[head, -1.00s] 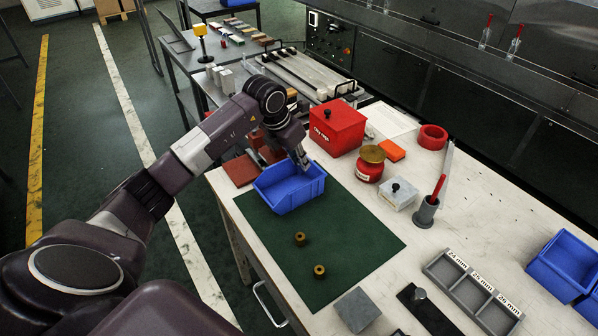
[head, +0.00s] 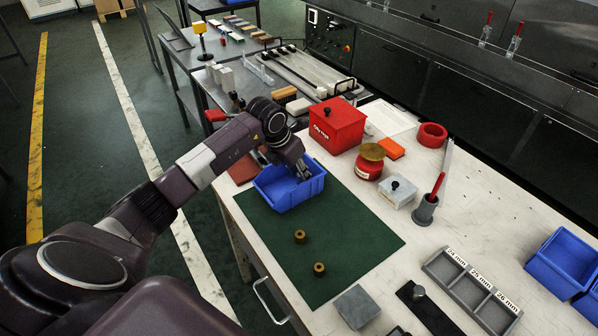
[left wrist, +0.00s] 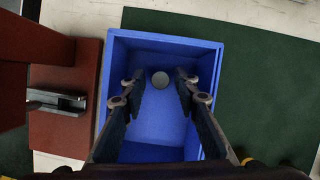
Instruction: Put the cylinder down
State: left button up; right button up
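A small grey cylinder (left wrist: 160,79) shows end-on in the left wrist view, inside the blue bin (left wrist: 115,60). The blue bin (head: 287,201) also shows in the head view, on the far end of the green mat. My left gripper (head: 304,174) reaches down into the bin. In the left wrist view, its fingers (left wrist: 160,84) are apart on either side of the cylinder, with a visible gap on both sides. The cylinder is hidden in the head view. My right gripper is not in view.
Two brass-coloured round pieces (head: 300,237) (head: 319,269) stand on the green mat (head: 355,235). A red box (head: 337,125), a red jar with a brass lid (head: 369,165) and a grey block with a knob (head: 398,193) stand right of the bin. The mat's middle is clear.

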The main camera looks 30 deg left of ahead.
pick_arm(q)
jog(key=shift+r, duration=0.15)
jog(key=shift+r, duration=0.25)
jog(key=b+v, duration=0.1)
jog(key=v, duration=1)
jog(key=shift+s+r, duration=0.2)
jog(key=shift+r, duration=0.05)
